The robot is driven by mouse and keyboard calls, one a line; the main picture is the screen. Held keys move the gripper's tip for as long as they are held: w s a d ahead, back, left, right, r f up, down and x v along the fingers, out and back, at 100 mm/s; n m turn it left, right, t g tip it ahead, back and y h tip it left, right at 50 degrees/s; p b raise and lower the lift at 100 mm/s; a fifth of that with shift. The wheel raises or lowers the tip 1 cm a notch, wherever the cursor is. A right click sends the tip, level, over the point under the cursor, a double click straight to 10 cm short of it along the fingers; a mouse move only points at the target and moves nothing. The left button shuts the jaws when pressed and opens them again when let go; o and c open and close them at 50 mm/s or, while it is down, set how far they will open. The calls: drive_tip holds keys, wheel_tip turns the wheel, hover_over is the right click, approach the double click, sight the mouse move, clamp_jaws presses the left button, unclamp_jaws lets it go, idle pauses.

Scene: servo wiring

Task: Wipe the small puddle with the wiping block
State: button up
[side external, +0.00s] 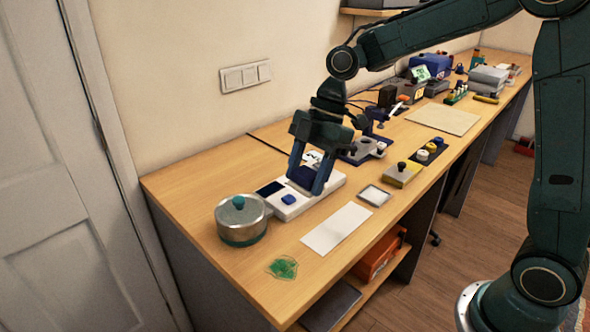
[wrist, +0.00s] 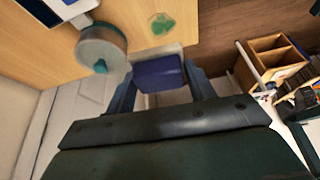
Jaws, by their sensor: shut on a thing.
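My gripper (side external: 308,184) is shut on the wiping block (side external: 302,175), a dark blue block between its two fingers. In the side view the block shows in front of or above the white device; its exact height is hard to tell. In the wrist view the block (wrist: 158,72) sits between the fingers, with a pale part along its far side. The small puddle (side external: 282,268) is a green, see-through patch on the table near the front left end, apart from the gripper. It also shows in the wrist view (wrist: 162,23), beyond the block.
A round metal pot (side external: 241,220) with a teal knob stands between the puddle and the wall. A white sheet (side external: 336,228) and a small grey tray (side external: 374,195) lie nearer the front edge. Table around the puddle is clear.

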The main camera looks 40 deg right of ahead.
drive_tip(key=s+a+f, duration=0.1)
drive_tip(key=a+f, duration=0.8)
drive_tip(key=a, duration=0.1)
drive_tip(key=shift+a, duration=0.4)
